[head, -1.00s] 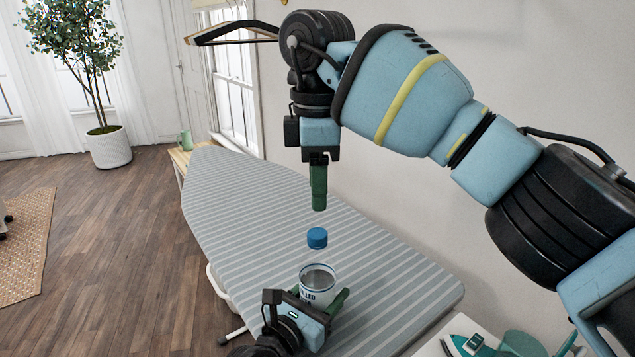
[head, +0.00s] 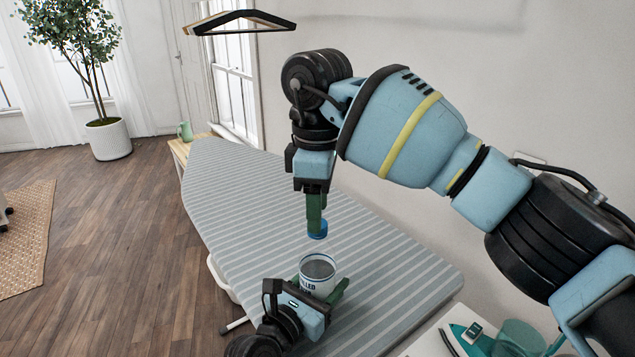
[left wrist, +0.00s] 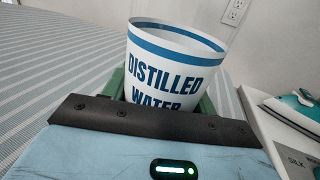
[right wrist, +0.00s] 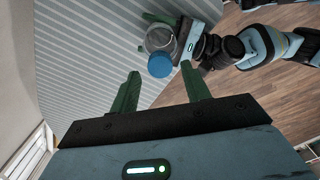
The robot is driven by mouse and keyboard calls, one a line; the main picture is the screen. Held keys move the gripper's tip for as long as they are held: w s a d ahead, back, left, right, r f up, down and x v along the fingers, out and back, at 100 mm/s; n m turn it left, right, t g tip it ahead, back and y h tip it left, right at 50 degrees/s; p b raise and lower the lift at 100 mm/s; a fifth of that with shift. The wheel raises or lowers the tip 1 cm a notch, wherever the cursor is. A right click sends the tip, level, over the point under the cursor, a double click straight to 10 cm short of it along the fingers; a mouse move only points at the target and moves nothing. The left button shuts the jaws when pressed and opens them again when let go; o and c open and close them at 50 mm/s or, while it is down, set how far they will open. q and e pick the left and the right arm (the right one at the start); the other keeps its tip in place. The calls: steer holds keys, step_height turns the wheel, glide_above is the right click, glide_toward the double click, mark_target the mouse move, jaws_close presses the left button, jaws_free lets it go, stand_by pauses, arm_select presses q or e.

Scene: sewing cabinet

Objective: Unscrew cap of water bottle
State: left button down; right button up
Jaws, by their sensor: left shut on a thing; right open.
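The water bottle shows as a white, blue-lettered label band (head: 318,277) on the ironing board, with a blue cap (head: 317,235) above it. The part between them looks see-through. My left gripper (head: 322,290) is shut around the bottle's body; the left wrist view shows the label (left wrist: 170,75) between its green fingers, but not the cap. My right gripper (head: 315,212) points down from above, open, its fingertips close to the cap. In the right wrist view the cap (right wrist: 161,65) lies just beyond and between the two spread fingertips (right wrist: 163,80), with no visible grip on it.
The striped ironing board (head: 240,190) is clear behind the bottle. A white surface at lower right holds a teal iron (head: 470,338) and a clear teal container (head: 520,335). A hanger (head: 240,20) hangs at the top. A green mug (head: 184,131) stands at the back left.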

steer(key=shift+f, duration=1.1)
steer(key=shift+c, duration=0.5)
